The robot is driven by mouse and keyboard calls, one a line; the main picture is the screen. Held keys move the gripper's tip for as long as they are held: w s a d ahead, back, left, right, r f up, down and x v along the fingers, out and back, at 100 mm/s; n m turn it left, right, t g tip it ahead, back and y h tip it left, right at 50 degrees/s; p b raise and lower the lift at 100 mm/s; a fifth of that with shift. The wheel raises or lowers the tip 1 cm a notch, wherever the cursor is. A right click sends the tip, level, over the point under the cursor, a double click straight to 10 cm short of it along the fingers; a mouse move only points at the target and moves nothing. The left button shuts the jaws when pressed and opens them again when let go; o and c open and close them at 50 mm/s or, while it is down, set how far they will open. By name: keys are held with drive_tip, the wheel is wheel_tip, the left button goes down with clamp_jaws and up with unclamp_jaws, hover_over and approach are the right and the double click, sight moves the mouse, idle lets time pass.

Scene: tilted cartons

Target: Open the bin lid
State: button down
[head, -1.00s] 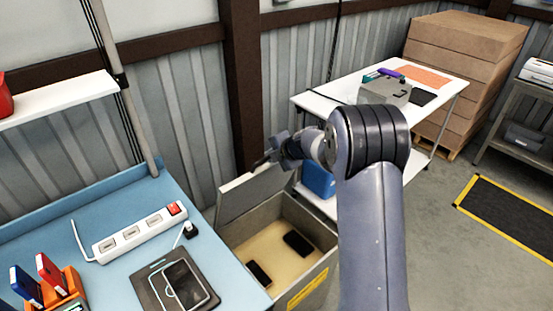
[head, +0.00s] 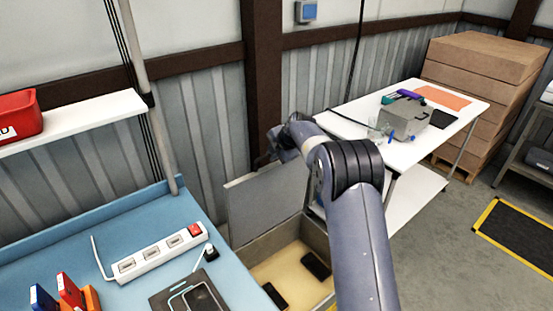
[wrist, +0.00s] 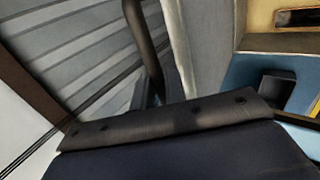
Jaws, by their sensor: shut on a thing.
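The grey bin (head: 262,238) stands on the floor between the blue bench and the white table, with its pale yellow inside showing. Its grey lid (head: 262,207) is raised steeply at the bin's back side, and the opening is uncovered. My gripper (head: 264,161) is at the lid's top edge, shut on the lid. My arm covers the right part of the lid and bin. In the wrist view, a grey panel that looks like the lid (wrist: 208,45) stands beside a dark finger; the fingertips' contact is not clear there.
Two dark phone-like items lie in the bin, one being a black slab (head: 316,264). The blue bench (head: 75,240) at left holds a power strip (head: 158,252). The white table (head: 360,112) stands at right. A corrugated wall (head: 205,115) is close behind the lid.

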drive_tip(key=shift+w+a+r+g, duration=0.1)
drive_tip(key=shift+w+a+g, duration=0.05)
drive_tip(key=shift+w+a, duration=0.45)
drive_tip(key=shift+w+a+g, duration=0.15)
drive_tip(key=shift+w+a, duration=0.25)
drive_tip(key=shift+w, duration=0.35)
drive_tip(key=c, duration=1.5)
unclamp_jaws()
drive_tip(key=shift+c, duration=0.2)
drive_tip(key=shift+r, duration=0.1)
drive_tip(key=b+v, duration=0.2)
drive_tip(key=v, duration=0.8)
drive_tip(key=shift+s+r, duration=0.15)
drive_tip(key=shift+r, duration=0.2)
drive_tip(key=shift+a+f, duration=0.1)
